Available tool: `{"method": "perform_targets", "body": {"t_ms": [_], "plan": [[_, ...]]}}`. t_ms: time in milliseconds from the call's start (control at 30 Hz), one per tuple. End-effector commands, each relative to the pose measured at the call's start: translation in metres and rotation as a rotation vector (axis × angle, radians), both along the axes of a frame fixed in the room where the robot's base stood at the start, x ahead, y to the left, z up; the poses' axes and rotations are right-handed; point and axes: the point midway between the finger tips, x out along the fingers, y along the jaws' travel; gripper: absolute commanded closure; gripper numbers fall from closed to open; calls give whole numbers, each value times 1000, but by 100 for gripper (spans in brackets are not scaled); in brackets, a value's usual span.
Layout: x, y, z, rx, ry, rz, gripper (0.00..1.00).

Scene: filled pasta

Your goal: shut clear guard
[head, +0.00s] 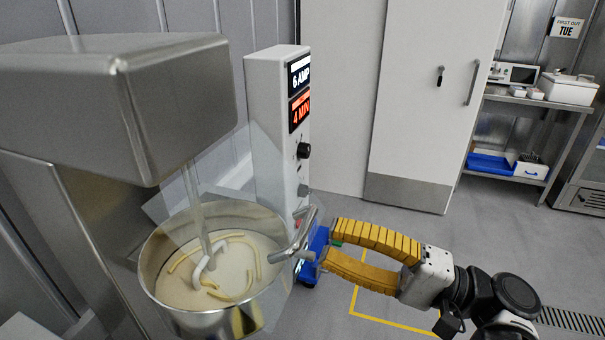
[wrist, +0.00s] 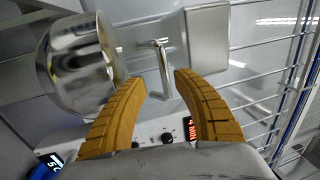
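The clear guard (head: 232,165) shows in the head view as faint see-through panels above the mixer bowl's rim; its exact angle is hard to tell. A metal bar handle (head: 298,238) sticks out at the bowl's right side; it also shows in the wrist view (wrist: 160,72). Whether it joins the guard is unclear. My gripper (head: 326,246) is right of the handle, with its yellow ribbed fingers apart and nothing held. In the wrist view, my gripper (wrist: 160,80) has the handle between and just beyond its fingertips, with no clear contact.
The steel bowl (head: 165,300) holds pale dough with several yellow strips around a hook. The mixer head (head: 130,100) overhangs it. A white control box (head: 265,140) reads "6 AMP" and "4 MIN". A blue object (head: 312,262) sits behind my fingertips. Floor on the right is clear.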

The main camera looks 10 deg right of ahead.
Motion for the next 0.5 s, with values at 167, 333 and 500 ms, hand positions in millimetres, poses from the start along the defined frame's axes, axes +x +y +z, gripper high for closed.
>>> {"method": "perform_targets", "body": {"t_ms": [167, 333, 500], "plan": [[-17, -31, -7, 0, 0, -6, 64], [-30, -53, -12, 0, 0, -3, 64], [-37, -63, -14, 0, 0, 0, 64]]}}
